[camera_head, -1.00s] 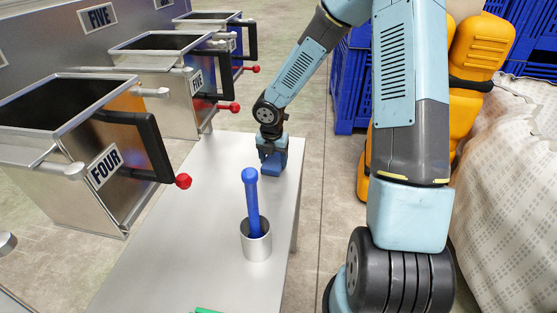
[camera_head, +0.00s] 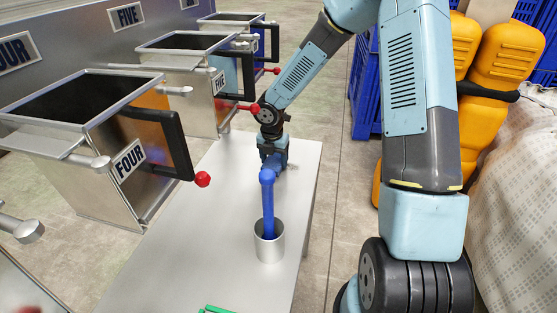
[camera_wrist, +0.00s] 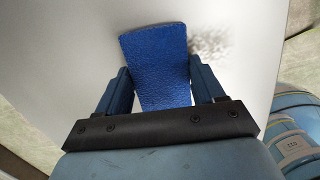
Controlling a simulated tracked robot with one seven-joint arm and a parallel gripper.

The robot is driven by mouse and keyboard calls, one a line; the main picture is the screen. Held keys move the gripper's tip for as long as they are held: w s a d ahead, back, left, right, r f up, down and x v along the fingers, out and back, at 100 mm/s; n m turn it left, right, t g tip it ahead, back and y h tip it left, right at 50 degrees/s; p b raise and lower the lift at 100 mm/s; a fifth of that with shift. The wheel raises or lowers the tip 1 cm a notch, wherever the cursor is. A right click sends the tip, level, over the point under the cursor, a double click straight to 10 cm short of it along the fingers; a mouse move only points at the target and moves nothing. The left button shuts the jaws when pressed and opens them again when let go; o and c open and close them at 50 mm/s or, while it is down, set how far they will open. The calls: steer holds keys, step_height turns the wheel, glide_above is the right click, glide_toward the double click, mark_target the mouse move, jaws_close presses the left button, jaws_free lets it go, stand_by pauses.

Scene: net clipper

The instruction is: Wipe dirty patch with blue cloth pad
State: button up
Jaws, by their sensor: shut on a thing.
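The blue cloth pad (camera_wrist: 158,60) is rough-textured and sits between the two fingers of my gripper (camera_wrist: 160,85) in the wrist view. My gripper is shut on it. The pad is over the light table top and seems to lie flat on it; I cannot tell exact contact. The dirty patch (camera_wrist: 208,45) is a grey speckled smudge just right of the pad's far end, part of it perhaps under the pad. In the head view my gripper (camera_head: 273,150) is low over the table's far end. There the blue handle in front hides most of the pad, and the patch is not visible.
A blue-handled tool (camera_head: 268,205) stands in a metal cup (camera_head: 269,246) on the table (camera_head: 195,235), nearer than my gripper. Metal bins with black handles and red knobs (camera_head: 203,179) line the left side. Green items (camera_head: 215,309) lie at the near edge.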

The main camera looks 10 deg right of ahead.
steer(key=shift+r, duration=3)
steer(key=shift+r, duration=0.1)
steer(key=shift+r, duration=1.4)
steer(key=shift+s, duration=0.1)
